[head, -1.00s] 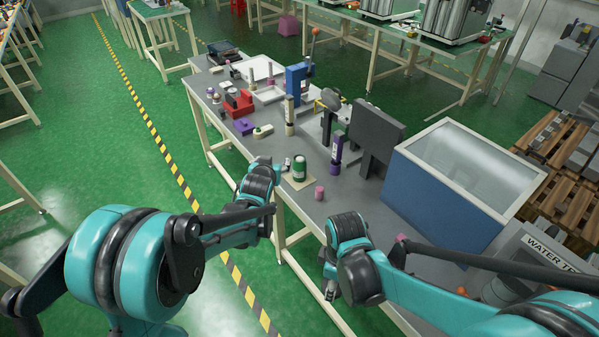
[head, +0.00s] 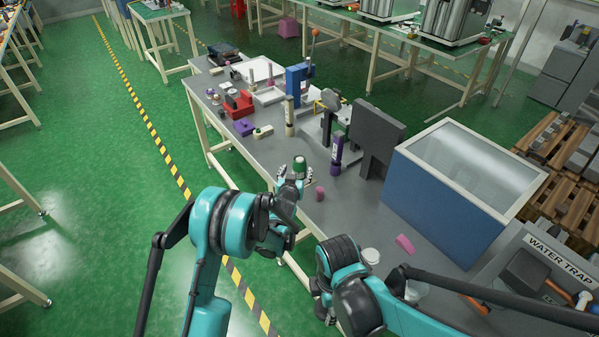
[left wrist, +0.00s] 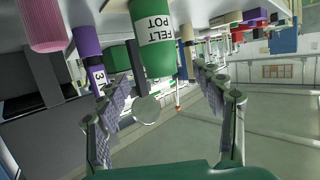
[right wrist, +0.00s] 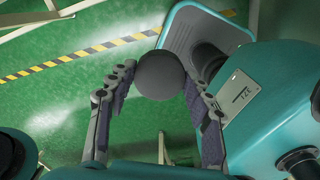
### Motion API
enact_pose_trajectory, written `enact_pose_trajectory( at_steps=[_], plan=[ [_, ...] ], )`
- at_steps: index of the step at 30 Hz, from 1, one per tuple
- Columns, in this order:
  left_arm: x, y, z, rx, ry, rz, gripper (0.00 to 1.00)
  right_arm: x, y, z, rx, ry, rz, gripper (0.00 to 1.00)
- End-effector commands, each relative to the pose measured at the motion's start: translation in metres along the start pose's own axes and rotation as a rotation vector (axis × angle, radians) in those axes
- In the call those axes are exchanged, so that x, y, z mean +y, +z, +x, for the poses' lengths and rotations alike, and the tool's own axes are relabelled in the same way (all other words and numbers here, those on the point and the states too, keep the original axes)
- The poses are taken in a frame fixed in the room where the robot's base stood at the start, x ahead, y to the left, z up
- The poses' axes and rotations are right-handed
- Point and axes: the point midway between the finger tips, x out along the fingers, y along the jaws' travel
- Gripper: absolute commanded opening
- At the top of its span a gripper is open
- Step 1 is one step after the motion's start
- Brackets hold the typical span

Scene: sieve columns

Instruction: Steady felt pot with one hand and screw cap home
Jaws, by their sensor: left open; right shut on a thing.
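The felt pot (head: 299,166) is a green cylinder standing on the table near its front edge. Its white FELT POT label shows in the left wrist view (left wrist: 153,45). My left gripper (head: 295,181) is open at the pot, and its fingers (left wrist: 168,100) reach toward either side of it; I cannot tell whether they touch. My right gripper (head: 325,305) is low at the table's front edge, apart from the pot. In the right wrist view it is shut on a round dark grey piece (right wrist: 160,75), apparently the cap. The gripper hides the pot's lower part in the head view.
A pink cylinder (head: 319,193) stands just right of the pot, with a purple numbered bottle (head: 337,155) behind it. A dark grey stand (head: 376,135) and a large blue box (head: 440,200) fill the right. A white disc (head: 370,256) lies near my right arm.

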Motion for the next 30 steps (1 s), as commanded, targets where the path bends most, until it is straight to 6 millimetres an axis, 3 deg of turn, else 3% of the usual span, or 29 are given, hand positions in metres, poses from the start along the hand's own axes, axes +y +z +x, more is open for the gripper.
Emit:
enact_pose_trajectory(
  at_steps=[9,23,30],
  plan=[
    [0.0,0.003,0.053,0.0,0.0,0.0,0.68,0.0,0.0,0.015,0.0,0.0,0.001,0.36],
    [0.0,0.002,0.063,0.0,0.0,0.0,0.68,0.0,0.0,0.017,0.0,0.0,0.001,0.36],
    [0.001,0.009,0.097,0.0,-0.001,0.0,0.68,0.0,0.0,0.034,0.0,0.0,0.001,0.36]
  ],
)
